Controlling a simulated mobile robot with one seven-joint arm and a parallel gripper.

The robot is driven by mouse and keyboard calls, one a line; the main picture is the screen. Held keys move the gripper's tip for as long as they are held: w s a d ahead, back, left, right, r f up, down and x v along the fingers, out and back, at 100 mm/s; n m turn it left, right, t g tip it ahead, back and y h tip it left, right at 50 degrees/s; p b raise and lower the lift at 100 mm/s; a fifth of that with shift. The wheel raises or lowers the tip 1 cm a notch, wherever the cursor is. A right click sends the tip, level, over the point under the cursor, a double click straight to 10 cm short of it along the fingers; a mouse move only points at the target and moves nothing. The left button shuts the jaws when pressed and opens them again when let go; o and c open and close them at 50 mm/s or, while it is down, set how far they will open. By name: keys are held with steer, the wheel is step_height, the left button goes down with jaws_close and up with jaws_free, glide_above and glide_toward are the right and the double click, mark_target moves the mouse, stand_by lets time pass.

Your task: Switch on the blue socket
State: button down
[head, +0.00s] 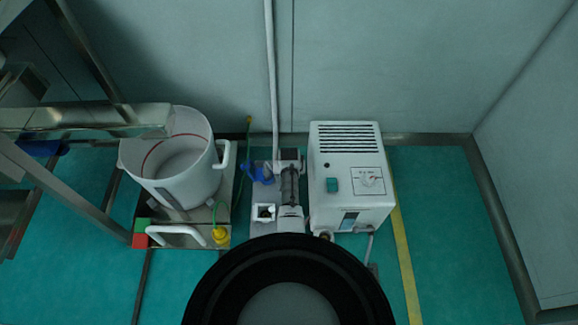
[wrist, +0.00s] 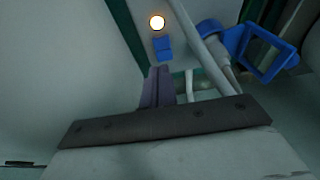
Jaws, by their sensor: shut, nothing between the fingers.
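In the wrist view, a blue socket part with an open square frame (wrist: 270,52) is at upper right. A small blue rocker switch (wrist: 162,48) sits on a pale panel (wrist: 178,66), just below a glowing round lamp (wrist: 156,22). My gripper (wrist: 158,78) is shut and empty, its narrow fingertips just below the switch in the picture. I cannot tell whether they touch it. In the head view my gripper is not visible.
A white bucket (head: 180,165) stands on a metal base at left, with red and green buttons (head: 141,232) at its corner. A white box with a dial (head: 350,180) stands at right. A pipe (head: 271,80) rises along the wall. The floor at far right (head: 440,220) is clear.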

steer(key=shift+s+r+p, duration=0.6)
steer(key=shift+r+p, duration=0.25)
steer(key=shift+p, duration=0.15)
steer(key=shift+s+r+p, duration=0.6)
steer(key=shift+r+p, duration=0.2)
steer(key=shift+p, duration=0.15)
